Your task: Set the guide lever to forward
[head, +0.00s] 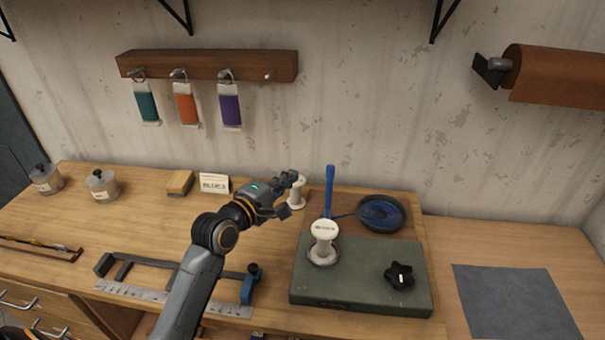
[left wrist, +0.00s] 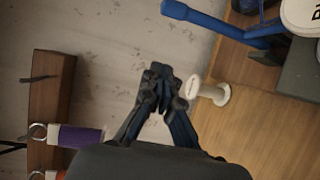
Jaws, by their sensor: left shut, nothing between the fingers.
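A blue lever (head: 329,188) stands upright behind the green base box (head: 345,290); in the left wrist view its blue bar (left wrist: 215,22) crosses the top. A white knob with a printed label (head: 323,234) stands on the box in front of the lever. My left gripper (head: 292,194) is left of the lever and apart from it. In the left wrist view its fingertips (left wrist: 161,92) are together with nothing between them. A small white spool-shaped post (head: 297,197) is close by the fingers and also shows in the left wrist view (left wrist: 212,91). My right gripper is out of view.
A black star knob (head: 399,275) sits on the box's right side. A blue dish (head: 381,213) lies behind it. A blue-ended clamp (head: 251,284) and a ruler (head: 130,292) lie in front. A grey mat (head: 515,300) lies right.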

